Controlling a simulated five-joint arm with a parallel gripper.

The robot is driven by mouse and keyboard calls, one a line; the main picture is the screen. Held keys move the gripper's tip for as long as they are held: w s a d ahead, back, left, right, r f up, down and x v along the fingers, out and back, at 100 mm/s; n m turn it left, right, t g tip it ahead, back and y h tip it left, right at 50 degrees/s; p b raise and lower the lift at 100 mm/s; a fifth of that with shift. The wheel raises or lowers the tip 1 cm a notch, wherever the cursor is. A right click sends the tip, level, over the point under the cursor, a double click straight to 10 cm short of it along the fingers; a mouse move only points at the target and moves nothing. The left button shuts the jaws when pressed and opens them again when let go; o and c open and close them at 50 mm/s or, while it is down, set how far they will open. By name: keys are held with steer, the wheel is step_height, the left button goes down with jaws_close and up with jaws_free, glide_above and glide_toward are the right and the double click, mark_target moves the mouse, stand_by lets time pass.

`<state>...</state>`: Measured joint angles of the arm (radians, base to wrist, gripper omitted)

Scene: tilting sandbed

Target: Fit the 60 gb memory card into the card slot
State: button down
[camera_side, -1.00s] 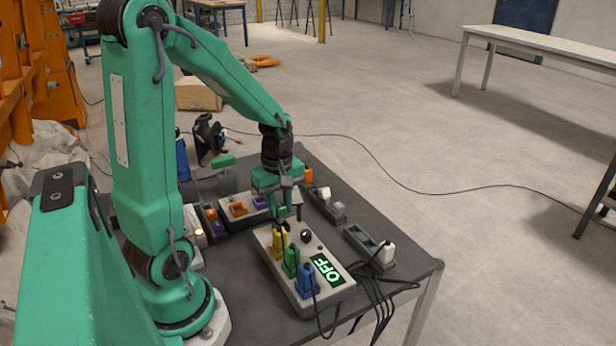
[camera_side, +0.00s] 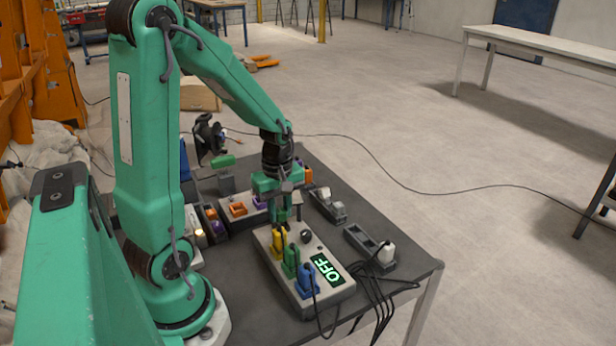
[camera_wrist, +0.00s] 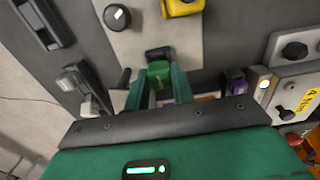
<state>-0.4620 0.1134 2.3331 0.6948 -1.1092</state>
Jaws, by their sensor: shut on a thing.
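My gripper (camera_wrist: 161,88) is shut on a small green piece (camera_wrist: 158,73), which looks like the memory card; its label cannot be read. In the wrist view, a dark slot-like opening (camera_wrist: 158,53) lies just beyond the green piece, on the light panel (camera_wrist: 165,32). I cannot tell whether the piece touches it. In the side view, my gripper (camera_side: 278,212) points down over the panel's far end, and the fingers hide most of the held piece.
Yellow (camera_side: 279,241), green (camera_side: 291,261) and blue (camera_side: 307,280) plugs stand on the panel near my gripper. A holder with orange (camera_side: 237,209) and purple pieces lies behind. Dark trays (camera_side: 358,238) sit to the right. Black cables run off the table's front edge.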

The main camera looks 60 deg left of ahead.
mark_target(279, 210)
steer(key=shift+f, duration=0.1)
steer(key=c, duration=1.1)
jaws_free()
steer(key=shift+w, duration=0.1)
steer(key=shift+w+r, duration=0.1)
steer(key=shift+r, duration=0.55)
steer(key=shift+s+r, duration=0.15)
steer(key=shift+r, duration=1.5)
steer(key=shift+s+r, duration=0.1)
steer(key=shift+r, duration=1.55)
